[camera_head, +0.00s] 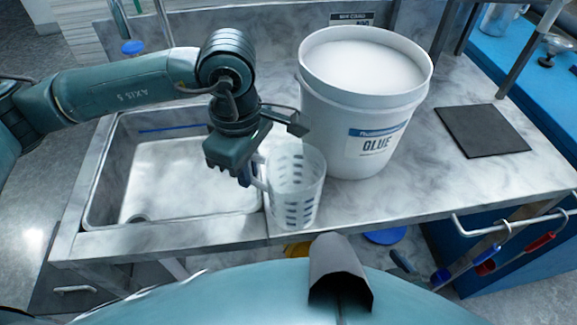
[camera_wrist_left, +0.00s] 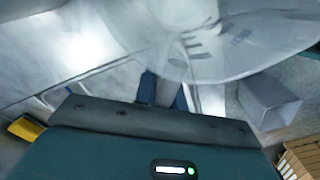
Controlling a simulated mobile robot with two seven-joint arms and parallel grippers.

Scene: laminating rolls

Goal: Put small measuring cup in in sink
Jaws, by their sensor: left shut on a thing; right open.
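The small measuring cup (camera_head: 297,190) is translucent with dark graduation marks. It appears upright in front of the glue bucket, at the right side of the sink; I cannot tell whether its base touches the counter. My left gripper (camera_head: 254,178) is shut on the cup's handle, on the cup's left side. In the left wrist view the cup (camera_wrist_left: 215,50) fills the top, with its handle between the fingers (camera_wrist_left: 163,92). The sink (camera_head: 165,185) is a rectangular basin on the left, empty apart from its drain; the arm hides part of its back right. My right gripper is out of view.
A large white glue bucket (camera_head: 345,120) stands close behind the cup. A dark square mat (camera_head: 482,131) lies on the counter at right. A faucet (camera_head: 163,22) rises behind the sink. Tools (camera_head: 487,262) hang from a rail at the front right.

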